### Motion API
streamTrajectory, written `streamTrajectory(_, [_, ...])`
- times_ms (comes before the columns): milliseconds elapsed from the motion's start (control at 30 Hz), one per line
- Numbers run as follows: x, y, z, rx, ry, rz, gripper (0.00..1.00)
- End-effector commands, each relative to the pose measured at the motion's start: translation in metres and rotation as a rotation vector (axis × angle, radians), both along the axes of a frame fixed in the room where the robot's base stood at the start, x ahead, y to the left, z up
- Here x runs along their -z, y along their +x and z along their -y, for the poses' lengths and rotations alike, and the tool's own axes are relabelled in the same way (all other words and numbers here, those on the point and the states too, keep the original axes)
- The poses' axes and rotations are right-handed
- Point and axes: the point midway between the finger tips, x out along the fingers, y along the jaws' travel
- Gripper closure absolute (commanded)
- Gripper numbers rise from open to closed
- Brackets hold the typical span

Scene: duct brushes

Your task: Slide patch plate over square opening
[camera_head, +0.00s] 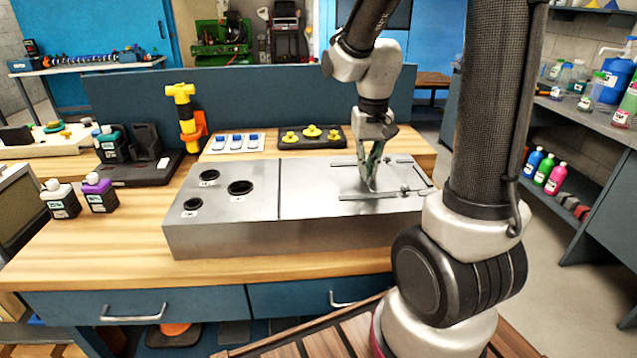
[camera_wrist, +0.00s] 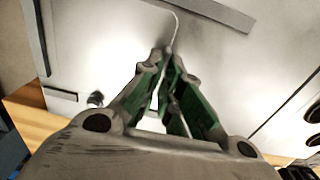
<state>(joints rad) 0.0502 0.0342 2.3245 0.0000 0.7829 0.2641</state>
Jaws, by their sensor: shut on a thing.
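The metal duct box (camera_head: 225,238) lies on the wooden bench, and its right half carries thin rails. The patch plate (camera_head: 385,178) seems to lie flat between the far rail (camera_head: 345,164) and the near rail (camera_head: 362,196); its shiny surface blends with the duct top, so its outline is unclear. My gripper (camera_head: 372,187) points down between the rails with its fingers closed on a small part of the plate. The wrist view shows the closed fingertips (camera_wrist: 166,55) and a thin curved line beyond them. I cannot make out the square opening.
Several round openings (camera_head: 240,187) are in the duct's left half. Behind the duct stand a tray of yellow knobs (camera_head: 312,136) and blue-and-white pieces (camera_head: 238,141). Small knobs (camera_head: 405,188) stand near the rails. Bottles (camera_head: 100,194) stand left on the bench.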

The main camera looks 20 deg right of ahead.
Motion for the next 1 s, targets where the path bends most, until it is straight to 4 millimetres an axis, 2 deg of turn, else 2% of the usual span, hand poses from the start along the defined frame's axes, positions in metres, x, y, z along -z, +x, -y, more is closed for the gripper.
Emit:
streamTrajectory(200, [0.000,-0.003,0.007,0.001,0.000,0.000,1.00])
streamTrajectory(900, [0.000,-0.004,0.013,0.001,0.000,0.000,1.00])
streamTrajectory(933, [0.000,-0.004,0.013,0.000,0.000,0.000,0.90])
streamTrajectory(1000, [0.000,-0.004,0.013,0.000,0.000,0.000,0.77])
